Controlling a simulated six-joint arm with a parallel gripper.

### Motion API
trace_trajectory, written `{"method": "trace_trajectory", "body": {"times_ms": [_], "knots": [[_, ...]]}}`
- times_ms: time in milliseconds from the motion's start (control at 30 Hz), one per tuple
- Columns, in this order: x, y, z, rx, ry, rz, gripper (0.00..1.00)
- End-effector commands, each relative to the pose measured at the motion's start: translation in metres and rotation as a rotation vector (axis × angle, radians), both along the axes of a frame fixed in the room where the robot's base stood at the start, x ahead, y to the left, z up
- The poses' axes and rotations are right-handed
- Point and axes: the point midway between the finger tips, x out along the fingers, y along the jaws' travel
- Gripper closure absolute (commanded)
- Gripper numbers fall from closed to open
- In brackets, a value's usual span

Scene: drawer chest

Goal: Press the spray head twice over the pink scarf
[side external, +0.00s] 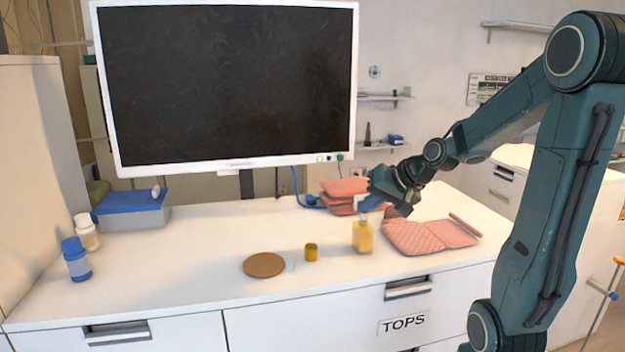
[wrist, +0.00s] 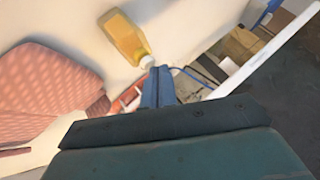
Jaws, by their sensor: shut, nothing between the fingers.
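The yellow spray bottle (side external: 362,237) stands upright on the white chest top. Its pale head is at the top, partly hidden by my fingers in the side view; in the wrist view the bottle (wrist: 125,36) shows with its white neck end toward my fingertips. The pink scarf (side external: 425,236) lies spread flat just right of the bottle; quilted pink cloth also fills the left of the wrist view (wrist: 45,85). My gripper (side external: 368,204) is shut and empty, its blue fingers close above the bottle's top. I cannot tell whether they touch it.
A small yellow cup or cap (side external: 311,253) and a round brown coaster (side external: 264,265) lie left of the bottle. Folded pink cloths (side external: 343,190) sit behind. A monitor (side external: 230,85) stands at the back. A blue-lidded box (side external: 133,208) and a blue-capped bottle (side external: 76,260) are far left.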

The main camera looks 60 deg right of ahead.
Motion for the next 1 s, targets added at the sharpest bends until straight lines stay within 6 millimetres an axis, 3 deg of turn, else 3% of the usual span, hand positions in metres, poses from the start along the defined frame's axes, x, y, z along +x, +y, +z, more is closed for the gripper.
{"method": "trace_trajectory", "body": {"times_ms": [367, 1000], "knots": [[0.0, 0.0, -0.001, 0.002, 0.002, 0.0, 1.0], [0.0, 0.0, 0.017, 0.001, 0.001, 0.0, 1.0]]}}
